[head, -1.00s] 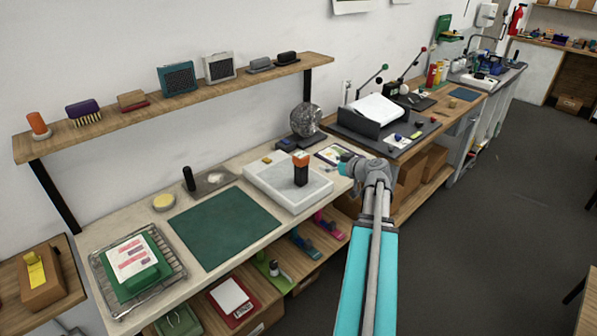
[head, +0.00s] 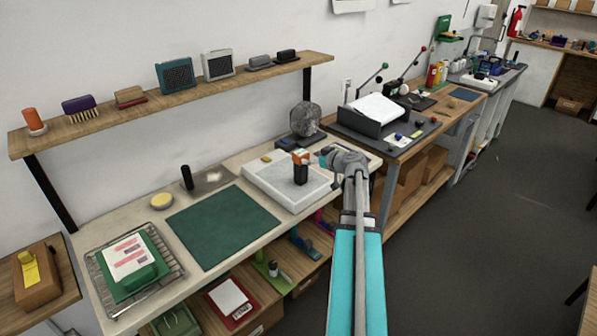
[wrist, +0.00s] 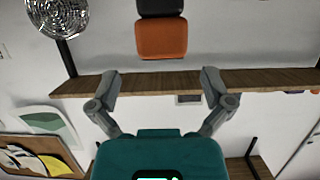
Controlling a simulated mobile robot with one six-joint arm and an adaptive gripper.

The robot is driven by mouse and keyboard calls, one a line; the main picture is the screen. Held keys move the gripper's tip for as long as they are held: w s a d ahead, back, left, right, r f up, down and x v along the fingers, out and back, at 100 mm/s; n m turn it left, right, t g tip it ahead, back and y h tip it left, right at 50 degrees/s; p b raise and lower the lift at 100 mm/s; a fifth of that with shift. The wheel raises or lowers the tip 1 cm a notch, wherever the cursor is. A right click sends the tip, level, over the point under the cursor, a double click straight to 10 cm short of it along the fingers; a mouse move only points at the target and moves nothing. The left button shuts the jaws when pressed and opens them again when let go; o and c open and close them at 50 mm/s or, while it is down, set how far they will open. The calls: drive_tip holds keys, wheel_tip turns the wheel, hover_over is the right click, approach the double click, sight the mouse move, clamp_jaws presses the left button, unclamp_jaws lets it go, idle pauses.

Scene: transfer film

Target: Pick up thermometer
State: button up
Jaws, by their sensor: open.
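A black device with an orange head (head: 301,174), which looks like the thermometer, stands upright on a white slab (head: 262,182) on the bench. My gripper (head: 318,158) is just right of its orange head in the head view. In the wrist view the orange and black body (wrist: 161,38) lies ahead of my gripper (wrist: 160,78), centred between the spread fingers. The fingers are open with nothing between them, and there is a gap to the device. Part of the fingers is hard to see in the head view.
A grey mesh ball on a dark base (head: 305,119) stands behind the device. A green mat (head: 222,226) lies left of the slab. A wall shelf (head: 105,112) with several items runs above the bench. A paper tray (head: 377,110) stands to the right.

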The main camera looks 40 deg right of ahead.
sight(304, 154)
drive_tip(key=shift+w, duration=0.35)
drive_tip(key=shift+b+x, duration=0.55)
drive_tip(key=shift+x, duration=1.95)
drive_tip(key=shift+a+r, duration=0.1)
drive_tip(key=c, duration=1.2)
